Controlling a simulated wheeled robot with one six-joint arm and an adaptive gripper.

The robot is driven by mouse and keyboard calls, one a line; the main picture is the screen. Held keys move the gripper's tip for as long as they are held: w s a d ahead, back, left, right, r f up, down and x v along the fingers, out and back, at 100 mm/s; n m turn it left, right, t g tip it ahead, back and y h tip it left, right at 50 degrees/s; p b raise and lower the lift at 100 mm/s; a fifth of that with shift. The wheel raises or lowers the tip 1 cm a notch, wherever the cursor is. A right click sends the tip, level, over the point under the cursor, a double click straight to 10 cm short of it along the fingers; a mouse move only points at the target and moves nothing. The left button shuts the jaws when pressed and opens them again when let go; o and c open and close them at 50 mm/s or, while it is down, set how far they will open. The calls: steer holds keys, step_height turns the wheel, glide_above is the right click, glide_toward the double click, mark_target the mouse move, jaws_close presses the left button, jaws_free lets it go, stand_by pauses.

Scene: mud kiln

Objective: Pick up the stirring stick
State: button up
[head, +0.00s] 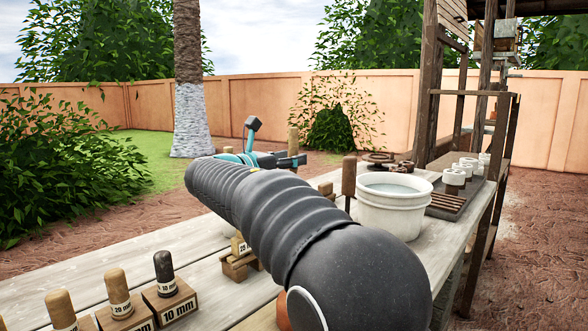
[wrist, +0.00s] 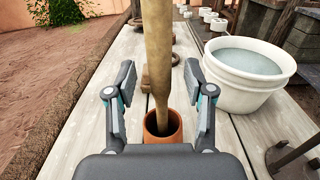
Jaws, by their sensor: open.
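The stirring stick (wrist: 158,55) is a pale wooden rod, wider above and narrower below. In the wrist view it stands nearly upright in a small terracotta pot (wrist: 172,128), and its top is out of frame. My gripper (wrist: 158,78) is open, with one finger on each side of the stick and a gap visible on both sides. In the head view my gripper (head: 268,160) is beyond my dark arm, which hides the pot. A tan wooden top (head: 293,138) beside the gripper there looks like the stick.
A white bucket of water (wrist: 246,75) stands close to the right of my gripper; it also shows in the head view (head: 388,212). A tray of white cups (head: 440,207) lies behind it. Labelled wooden blocks with plugs (head: 170,298) stand at the near left of the plank table (head: 190,252).

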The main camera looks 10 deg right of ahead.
steer(key=shift+x, duration=0.8)
jaws_close()
